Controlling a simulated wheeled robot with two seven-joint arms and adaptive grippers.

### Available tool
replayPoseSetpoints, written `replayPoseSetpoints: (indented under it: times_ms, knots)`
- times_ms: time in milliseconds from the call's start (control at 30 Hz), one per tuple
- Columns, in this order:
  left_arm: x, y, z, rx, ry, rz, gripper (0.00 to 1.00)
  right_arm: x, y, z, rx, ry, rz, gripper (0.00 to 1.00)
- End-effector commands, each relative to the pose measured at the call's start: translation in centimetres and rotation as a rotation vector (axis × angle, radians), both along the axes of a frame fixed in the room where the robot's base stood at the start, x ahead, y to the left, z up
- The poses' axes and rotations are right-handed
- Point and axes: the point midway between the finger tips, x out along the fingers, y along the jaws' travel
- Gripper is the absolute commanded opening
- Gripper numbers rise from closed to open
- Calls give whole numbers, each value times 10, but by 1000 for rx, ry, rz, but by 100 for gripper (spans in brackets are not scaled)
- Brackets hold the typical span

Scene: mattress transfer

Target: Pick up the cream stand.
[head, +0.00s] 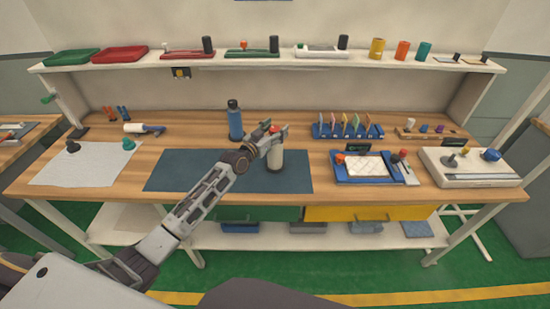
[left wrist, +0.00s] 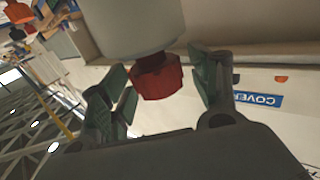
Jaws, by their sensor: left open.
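The cream stand (head: 275,158) stands upright on the dark mat (head: 195,170) on the bench, with a red knob on top. In the left wrist view its pale body (left wrist: 130,28) fills the top and its red knob (left wrist: 158,80) lies between my fingers. My left gripper (head: 274,131) is open at the top of the stand, its green-grey fingers (left wrist: 165,88) on either side of the knob. A gap shows between the knob and the right-hand finger. My right gripper is not in view.
A blue bottle (head: 235,120) stands close behind and left of the stand. A blue rack with coloured pieces (head: 347,131) and a blue tray (head: 345,178) lie to the right. A shelf (head: 270,61) with trays and cups runs above the bench. The mat's left part is clear.

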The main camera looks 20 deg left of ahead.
Motion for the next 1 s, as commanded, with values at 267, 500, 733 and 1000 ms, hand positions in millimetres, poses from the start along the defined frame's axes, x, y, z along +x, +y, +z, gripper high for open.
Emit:
replayPoseSetpoints:
  times_ms: [267, 500, 733, 1000]
  knots:
    - [0, 0, 0, 0, 0, 0, 36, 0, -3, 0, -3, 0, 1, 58]
    - [0, 0, 0, 0, 0, 0, 5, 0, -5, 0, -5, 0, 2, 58]
    - [0, 0, 0, 0, 0, 0, 0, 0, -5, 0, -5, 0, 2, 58]
    - [1, 0, 4, -1, -7, 1, 0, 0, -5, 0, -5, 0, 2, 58]
